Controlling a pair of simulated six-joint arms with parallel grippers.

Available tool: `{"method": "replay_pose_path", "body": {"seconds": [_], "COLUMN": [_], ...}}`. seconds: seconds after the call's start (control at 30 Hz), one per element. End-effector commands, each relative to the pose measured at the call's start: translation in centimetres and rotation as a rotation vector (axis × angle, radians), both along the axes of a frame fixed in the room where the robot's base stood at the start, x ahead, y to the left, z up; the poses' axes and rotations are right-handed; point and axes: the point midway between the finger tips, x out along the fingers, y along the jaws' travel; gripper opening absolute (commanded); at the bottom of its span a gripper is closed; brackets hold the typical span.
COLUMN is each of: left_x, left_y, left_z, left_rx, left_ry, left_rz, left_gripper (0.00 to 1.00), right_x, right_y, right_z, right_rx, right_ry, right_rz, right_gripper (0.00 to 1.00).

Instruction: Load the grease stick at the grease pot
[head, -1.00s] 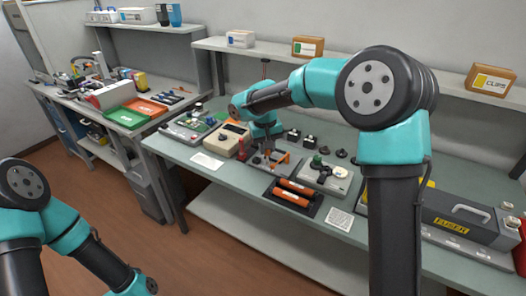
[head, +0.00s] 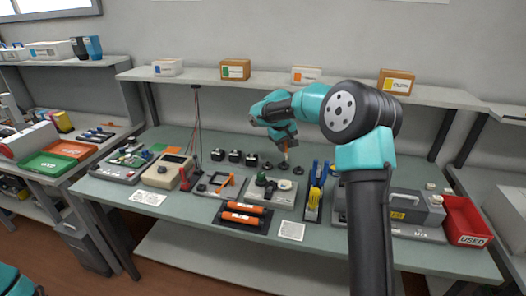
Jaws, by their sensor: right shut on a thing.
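My right gripper (head: 285,141) is shut on a thin upright stick (head: 286,153), orange-brown at its visible lower part, which I take for the grease stick. The stick's tip hangs at or just above a row of small dark round pieces (head: 284,165) at the back of the bench. One of these may be the grease pot; they are too small to tell apart. I cannot tell whether the tip touches one. The gripper hides the stick's upper end. Of my left arm only a bit shows at the lower left corner; its gripper is out of view.
The green bench (head: 330,258) carries a tray with two orange rollers (head: 240,213), a grey fixture (head: 262,193), a stand with blue and yellow tools (head: 315,195), a fuser unit (head: 400,210) and a red bin (head: 465,222). Small boxes line the shelf (head: 300,85) above.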

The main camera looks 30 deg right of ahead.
Motion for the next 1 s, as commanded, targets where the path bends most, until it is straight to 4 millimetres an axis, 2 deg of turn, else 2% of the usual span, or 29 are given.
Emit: {"method": "replay_pose_path", "body": {"seconds": [0.03, 0.3, 0.5, 0.6, 0.7, 0.8, 1.0], "left_x": [0.0, 0.0, 0.0, 0.0, 0.0, 0.0, 0.0], "left_y": [0.0, 0.0, 0.0, 0.0, 0.0, 0.0, 0.0], "left_z": [0.0, 0.0, 0.0, 0.0, 0.0, 0.0, 0.0], "left_rx": [0.000, 0.000, 0.000, 0.000, 0.000, 0.000, 0.000], "left_ry": [0.000, 0.000, 0.000, 0.000, 0.000, 0.000, 0.000], "left_rz": [0.000, 0.000, 0.000, 0.000, 0.000, 0.000, 0.000], "left_gripper": [0.43, 0.43, 0.43, 0.43, 0.43, 0.43, 0.43], "right_x": [0.2, 0.0, -1.2, -1.9, -2.5, -2.8, -2.9], "right_y": [-2.1, -12.4, -19.7, -22.6, -24.6, -25.6, -25.9], "right_z": [-0.5, -2.5, -3.9, -4.5, -4.8, -4.9, -5.0], "right_rx": [-0.006, -0.044, -0.072, -0.084, -0.093, -0.097, -0.098], "right_ry": [-0.001, -0.013, -0.022, -0.026, -0.028, -0.030, -0.031], "right_rz": [-0.004, 0.013, 0.025, 0.032, 0.037, 0.040, 0.042], "right_gripper": [0.00, 0.00, 0.00, 0.00, 0.00, 0.00, 0.00]}}
